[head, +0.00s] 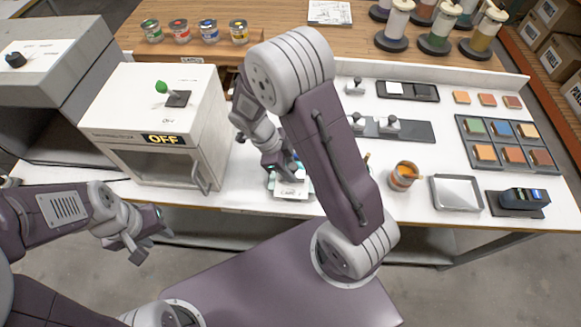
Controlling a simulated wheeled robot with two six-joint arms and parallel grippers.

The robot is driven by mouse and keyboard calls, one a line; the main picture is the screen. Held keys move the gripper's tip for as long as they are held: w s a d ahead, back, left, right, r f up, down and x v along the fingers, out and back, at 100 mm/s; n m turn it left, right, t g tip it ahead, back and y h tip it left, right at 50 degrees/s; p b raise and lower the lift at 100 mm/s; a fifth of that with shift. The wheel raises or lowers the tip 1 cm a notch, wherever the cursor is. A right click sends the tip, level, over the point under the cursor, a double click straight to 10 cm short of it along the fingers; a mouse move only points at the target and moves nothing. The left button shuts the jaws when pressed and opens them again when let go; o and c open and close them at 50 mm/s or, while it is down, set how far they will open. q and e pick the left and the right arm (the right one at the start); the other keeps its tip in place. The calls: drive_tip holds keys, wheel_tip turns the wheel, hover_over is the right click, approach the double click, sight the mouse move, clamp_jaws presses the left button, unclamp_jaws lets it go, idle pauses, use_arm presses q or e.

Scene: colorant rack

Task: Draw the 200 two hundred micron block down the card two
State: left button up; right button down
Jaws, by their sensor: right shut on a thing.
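A white card (291,193) lies at the front edge of the white bench, partly under my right gripper (284,172). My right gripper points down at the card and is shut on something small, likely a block. My arm and fingers hide most of it, and no size mark is readable. Bluish-green patches show on or beside the card. Other small metal blocks stand on the bench: one at the back (355,86), one (389,124) on a dark plate, and one (356,121) beside it. My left gripper (150,240) is open and empty, in front of the bench.
A white oven (155,110) marked OFF stands left of the card. To the right are an orange-filled cup (403,175), an empty metal tray (457,194), a dark device (522,199) and a tray of colour samples (507,142). Paint cans (209,31) line the back shelf.

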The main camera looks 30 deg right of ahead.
drive_tip(key=shift+s+a+f, duration=0.1)
drive_tip(key=shift+s+a, duration=0.05)
drive_tip(key=shift+s, duration=0.1)
drive_tip(key=shift+s+a, duration=0.15)
drive_tip(key=shift+s, duration=0.2)
drive_tip(key=shift+a+b, duration=0.1)
drive_tip(key=shift+b, duration=0.25)
drive_tip(key=shift+s+a, duration=0.1)
drive_tip(key=shift+s, duration=0.15)
drive_tip(key=shift+s+a+b, duration=0.2)
drive_tip(key=shift+s+b, duration=0.05)
drive_tip(key=shift+b, duration=0.15)
drive_tip(key=shift+s, duration=0.15)
drive_tip(key=shift+a, duration=0.1)
drive_tip(key=shift+s+a, duration=0.15)
drive_tip(key=shift+s, duration=0.15)
drive_tip(key=shift+s, duration=0.1)
